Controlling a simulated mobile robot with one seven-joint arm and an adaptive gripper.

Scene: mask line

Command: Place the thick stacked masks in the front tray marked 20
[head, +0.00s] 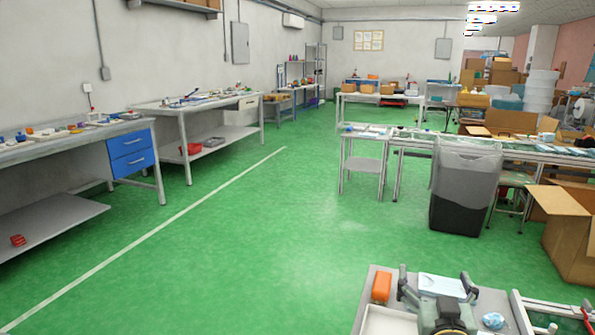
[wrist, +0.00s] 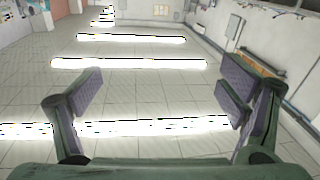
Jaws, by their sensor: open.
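My gripper (head: 434,276) is at the bottom right of the head view, above or in front of a grey table (head: 377,275). It also shows in the wrist view (wrist: 160,90), with its two fingers wide apart and nothing between them. A pale blue-white flat block (head: 442,287) shows between the fingers in the head view; I cannot tell whether it is a mask stack. A shallow white tray (head: 388,321) is left of my gripper, partly cut off by the frame. No number 20 is readable. The wrist view faces ceiling lights and shows no masks.
An orange box (head: 381,287) and a crumpled light-blue item (head: 492,320) are on the near table. A grey bin (head: 465,185) stands beyond it, by a long bench (head: 540,155). An open carton (head: 568,230) is at the right. Green floor (head: 240,250) is clear at the left.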

